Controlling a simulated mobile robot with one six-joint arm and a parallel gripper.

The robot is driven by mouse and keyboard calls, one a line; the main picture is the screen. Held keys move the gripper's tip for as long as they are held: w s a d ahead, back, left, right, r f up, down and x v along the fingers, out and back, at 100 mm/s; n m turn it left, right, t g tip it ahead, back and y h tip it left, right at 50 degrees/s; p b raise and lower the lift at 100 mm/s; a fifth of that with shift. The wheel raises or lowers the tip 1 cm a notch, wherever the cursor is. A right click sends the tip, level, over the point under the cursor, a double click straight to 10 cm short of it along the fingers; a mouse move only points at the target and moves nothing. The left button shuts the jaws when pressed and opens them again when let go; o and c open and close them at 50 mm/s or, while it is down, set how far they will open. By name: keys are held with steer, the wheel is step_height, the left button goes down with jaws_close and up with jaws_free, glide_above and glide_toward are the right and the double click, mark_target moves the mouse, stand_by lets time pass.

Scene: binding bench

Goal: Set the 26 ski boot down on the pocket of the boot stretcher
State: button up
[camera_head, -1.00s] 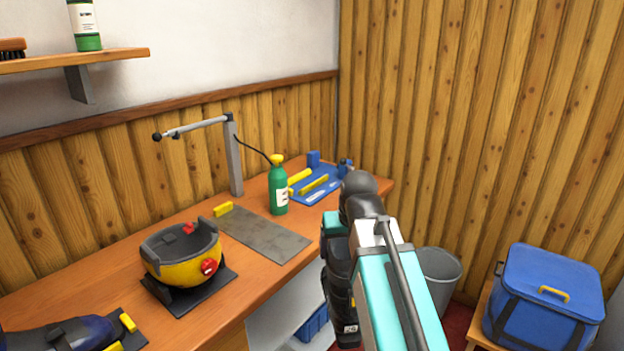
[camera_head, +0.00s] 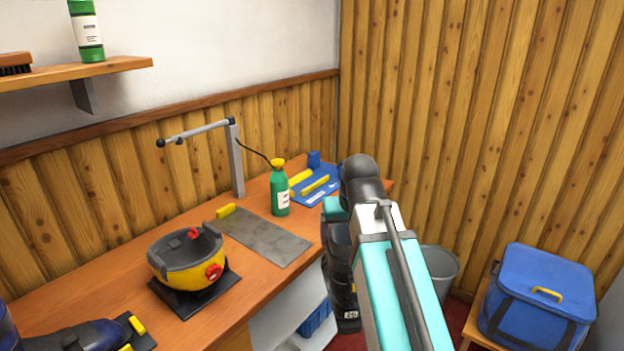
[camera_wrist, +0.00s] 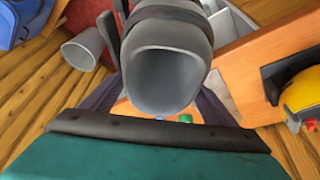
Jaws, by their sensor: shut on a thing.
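The ski boot (camera_head: 342,290) is dark grey, with a small white label near its lower end. It hangs roughly upright beside the bench's right front edge. My gripper (camera_head: 342,215) is shut on its upper part. In the wrist view the boot's hollow grey cuff (camera_wrist: 168,75) opens toward the camera; its sole is hidden there. On the bench a grey plate (camera_head: 265,238) lies by a post (camera_head: 236,165) with a ball-ended arm above it. Left of it, an open yellow and grey holder (camera_head: 185,262) sits on a black base. I cannot tell which is the boot stretcher.
A green bottle (camera_head: 280,195) stands behind the plate, near a blue mat (camera_head: 318,190) with yellow tools. A blue boot (camera_head: 85,336) lies at lower left. A grey bin (camera_head: 440,272) and a blue bag (camera_head: 538,300) are on the right. A shelf (camera_head: 110,68) hangs upper left.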

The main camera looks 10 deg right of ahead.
steer(key=shift+w+r+p, duration=0.2)
steer(key=shift+r+p, duration=0.65)
steer(key=shift+r, duration=0.45)
steer(key=shift+p+v, duration=0.65)
steer(key=shift+v, duration=0.35)
steer(key=shift+w+r+p, duration=0.2)
steer(key=shift+r+p, duration=0.25)
steer(key=shift+r, duration=0.05)
step_height(320, 180, up, 16)
steer(key=p, duration=1.1)
steer(key=shift+f+p, duration=0.25)
steer(key=shift+p, duration=0.05)
